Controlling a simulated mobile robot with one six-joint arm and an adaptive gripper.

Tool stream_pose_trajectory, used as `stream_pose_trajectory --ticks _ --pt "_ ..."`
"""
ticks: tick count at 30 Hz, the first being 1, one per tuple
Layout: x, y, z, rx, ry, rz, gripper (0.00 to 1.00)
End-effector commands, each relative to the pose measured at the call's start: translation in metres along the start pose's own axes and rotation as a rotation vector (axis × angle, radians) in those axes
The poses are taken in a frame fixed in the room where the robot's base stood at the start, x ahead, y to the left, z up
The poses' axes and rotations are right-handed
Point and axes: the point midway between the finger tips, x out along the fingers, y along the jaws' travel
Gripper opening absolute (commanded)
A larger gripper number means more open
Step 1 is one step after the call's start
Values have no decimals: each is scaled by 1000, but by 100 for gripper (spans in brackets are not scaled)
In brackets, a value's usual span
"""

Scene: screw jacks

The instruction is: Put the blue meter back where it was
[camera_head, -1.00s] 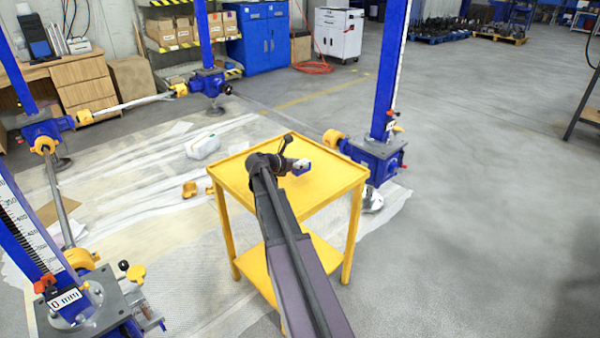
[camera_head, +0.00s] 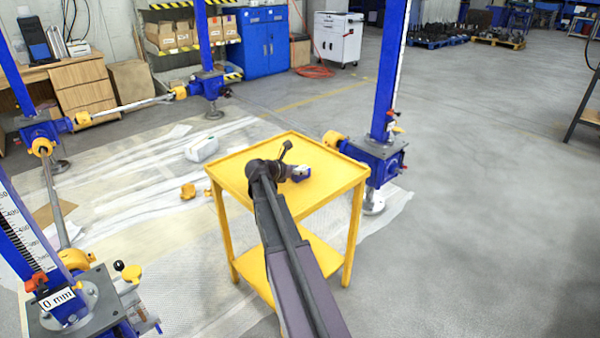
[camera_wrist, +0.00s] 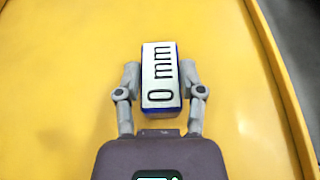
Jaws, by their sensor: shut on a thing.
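The blue meter (camera_wrist: 161,80) is a small blue block with a white face reading "0 mm". My gripper (camera_wrist: 160,82) is shut on it, one finger on each side, in the wrist view. In the head view the meter (camera_head: 301,173) shows at the end of my arm, over the yellow cart top (camera_head: 325,200). I cannot tell whether it touches the cart.
A blue screw jack (camera_head: 375,152) stands close behind the cart at the right. Another jack (camera_head: 75,305) at the front left bears a "0 mm" label (camera_head: 58,298). A white object (camera_head: 202,149) and a yellow part (camera_head: 188,191) lie on floor sheeting. Open floor (camera_head: 480,200) lies to the right.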

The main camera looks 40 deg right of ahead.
Motion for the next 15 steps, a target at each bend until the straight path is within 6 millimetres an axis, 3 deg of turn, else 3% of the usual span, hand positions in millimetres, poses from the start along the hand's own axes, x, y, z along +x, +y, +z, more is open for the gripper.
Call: stream_pose_trajectory --ticks 11,12,15 --pt "1 0 -3 0 -1 1 0" --pt "0 0 -2 0 0 1 62" --pt "0 0 -2 0 0 1 85"
